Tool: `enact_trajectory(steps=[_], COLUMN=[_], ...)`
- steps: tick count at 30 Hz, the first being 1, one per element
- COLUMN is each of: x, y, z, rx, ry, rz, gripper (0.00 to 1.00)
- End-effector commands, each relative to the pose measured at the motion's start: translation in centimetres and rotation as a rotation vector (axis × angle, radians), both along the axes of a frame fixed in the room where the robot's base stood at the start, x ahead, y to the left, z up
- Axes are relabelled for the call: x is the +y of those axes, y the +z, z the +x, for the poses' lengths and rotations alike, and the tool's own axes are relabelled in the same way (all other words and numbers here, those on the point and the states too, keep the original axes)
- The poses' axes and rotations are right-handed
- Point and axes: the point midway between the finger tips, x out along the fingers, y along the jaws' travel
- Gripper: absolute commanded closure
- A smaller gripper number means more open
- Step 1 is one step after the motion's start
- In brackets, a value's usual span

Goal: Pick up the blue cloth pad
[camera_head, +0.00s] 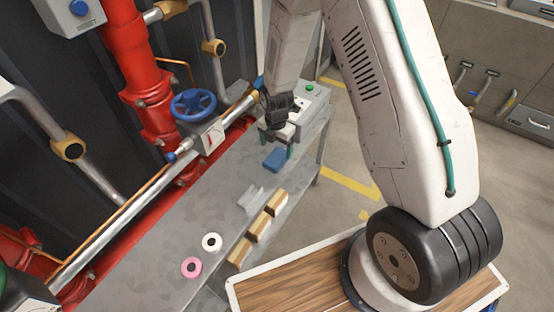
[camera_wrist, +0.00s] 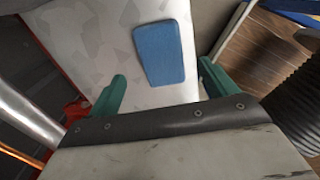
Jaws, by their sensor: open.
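The blue cloth pad (camera_head: 275,159) lies flat on the grey metal bench (camera_head: 180,235), toward its far end. In the wrist view the blue pad (camera_wrist: 160,53) lies ahead of and between the two green fingers, nearer the right one. My gripper (camera_head: 277,145) hangs just above and behind the pad in the head view. Its green fingers are spread, and the wrist view shows the gripper (camera_wrist: 163,85) open and empty. No contact with the pad is visible.
A pink roll (camera_head: 191,267), a white roll (camera_head: 211,242), a clear bracket (camera_head: 250,199) and several wooden blocks (camera_head: 258,227) sit nearer on the bench. A control box (camera_head: 312,100) stands behind. Red pipes and a blue valve wheel (camera_head: 194,105) line the left side.

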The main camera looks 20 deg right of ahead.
Motion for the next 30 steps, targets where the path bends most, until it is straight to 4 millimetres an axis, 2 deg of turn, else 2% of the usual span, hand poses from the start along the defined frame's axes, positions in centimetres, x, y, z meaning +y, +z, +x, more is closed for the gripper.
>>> enact_trajectory(steps=[10,19,20,24,25,30], x=[-0.1,0.0,0.0,0.0,0.0,0.0], y=[-4.8,-5.4,-5.4,-5.4,-5.4,-5.4], z=[-0.3,-0.3,-0.3,-0.3,-0.3,-0.3], rx=[0.002,0.000,0.000,0.000,0.000,0.000], ry=[-0.002,-0.002,-0.002,-0.002,-0.002,-0.002], rz=[0.000,0.000,0.000,0.000,0.000,0.000], gripper=[0.15,0.15,0.18,0.57,0.63,0.63])
